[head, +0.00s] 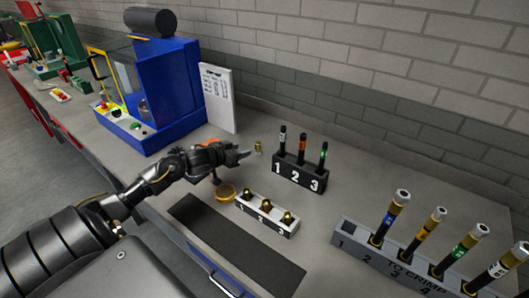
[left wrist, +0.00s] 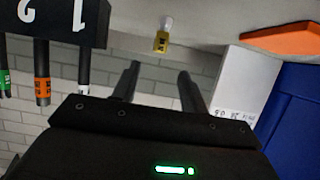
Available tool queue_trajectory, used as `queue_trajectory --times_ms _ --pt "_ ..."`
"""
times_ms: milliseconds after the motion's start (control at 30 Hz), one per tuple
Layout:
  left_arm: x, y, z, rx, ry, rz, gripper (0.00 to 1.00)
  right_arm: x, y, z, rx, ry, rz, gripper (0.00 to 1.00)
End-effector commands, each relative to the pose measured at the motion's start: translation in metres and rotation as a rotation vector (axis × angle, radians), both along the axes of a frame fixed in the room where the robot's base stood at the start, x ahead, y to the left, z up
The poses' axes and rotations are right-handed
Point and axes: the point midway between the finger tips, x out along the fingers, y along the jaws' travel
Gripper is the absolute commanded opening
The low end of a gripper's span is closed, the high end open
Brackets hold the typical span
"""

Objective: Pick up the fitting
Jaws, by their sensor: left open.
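A small brass-yellow fitting (head: 258,147) stands alone on the grey bench, just beyond my left gripper's tips and left of the black numbered rack. In the left wrist view the fitting (left wrist: 162,42) shows upside down, with a pale end against the bench. My left gripper (head: 246,153) is open and empty. Its two fingers (left wrist: 157,78) point toward the fitting, which appears between them in line and apart from them. Several brass pieces also sit in a white numbered holder (head: 266,222) nearer the front. My right gripper is not in view.
The black rack (head: 300,181) holding tubes stands right of the fitting. A white sign (head: 219,98) and blue machine (head: 172,95) stand behind left. A grey tube rack (head: 385,258) is at right.

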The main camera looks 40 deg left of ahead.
Motion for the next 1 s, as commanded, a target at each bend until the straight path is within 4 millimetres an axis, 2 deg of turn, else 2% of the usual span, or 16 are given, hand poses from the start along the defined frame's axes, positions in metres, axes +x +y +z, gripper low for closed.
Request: queue_trajectory --times_ms 67,200,367,533,733,867,1000 --pt "0.001 0.002 0.000 -0.002 -0.003 0.001 0.44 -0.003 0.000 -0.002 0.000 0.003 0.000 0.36" --pt "0.002 0.007 -0.001 -0.004 -0.003 0.010 0.44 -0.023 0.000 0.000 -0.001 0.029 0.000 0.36" --pt "0.022 0.011 -0.009 -0.004 -0.005 0.016 0.44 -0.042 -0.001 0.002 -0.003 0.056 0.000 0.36" --pt "0.042 0.010 -0.018 -0.004 -0.004 0.014 0.44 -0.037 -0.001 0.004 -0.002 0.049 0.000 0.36" --pt "0.048 0.009 -0.021 -0.001 -0.003 0.010 0.44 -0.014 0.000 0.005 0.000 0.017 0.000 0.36" --pt "0.056 0.009 -0.023 -0.004 -0.002 0.011 0.44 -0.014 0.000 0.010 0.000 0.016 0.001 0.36" --pt "0.074 0.011 -0.030 -0.005 -0.003 0.011 0.44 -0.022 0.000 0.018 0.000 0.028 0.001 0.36"
